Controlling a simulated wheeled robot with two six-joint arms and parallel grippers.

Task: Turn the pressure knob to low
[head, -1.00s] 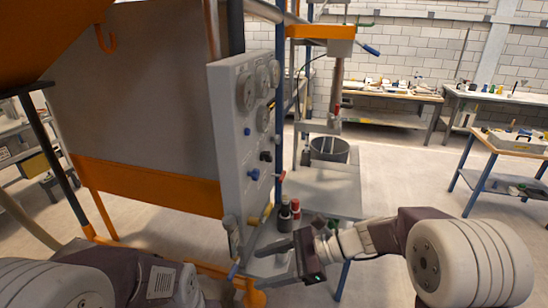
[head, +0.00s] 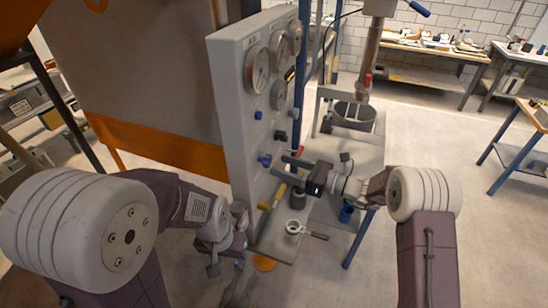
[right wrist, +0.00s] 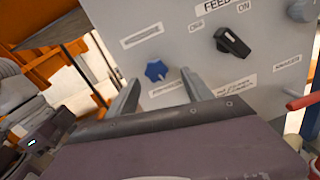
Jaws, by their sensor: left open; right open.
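The grey control panel (head: 233,110) stands upright in the middle of the head view. A blue star-shaped knob (head: 265,159) sits low on its face; it also shows in the right wrist view (right wrist: 156,70). Its small label is too blurred to read surely. My right gripper (head: 284,167) is open in front of the panel. In the right wrist view the blue knob appears between its two fingers (right wrist: 160,88), which seem still short of it. My left gripper (head: 227,250) is open and empty, low and left of the panel.
A black FEED switch (right wrist: 232,42) sits right of the blue knob, with gauges (head: 258,68) above. A red-handled lever (head: 300,152) is close to my right gripper. Below are a yellow handle (head: 272,198), a dark cup (head: 298,197) and a metal portafilter-like cup (head: 294,229).

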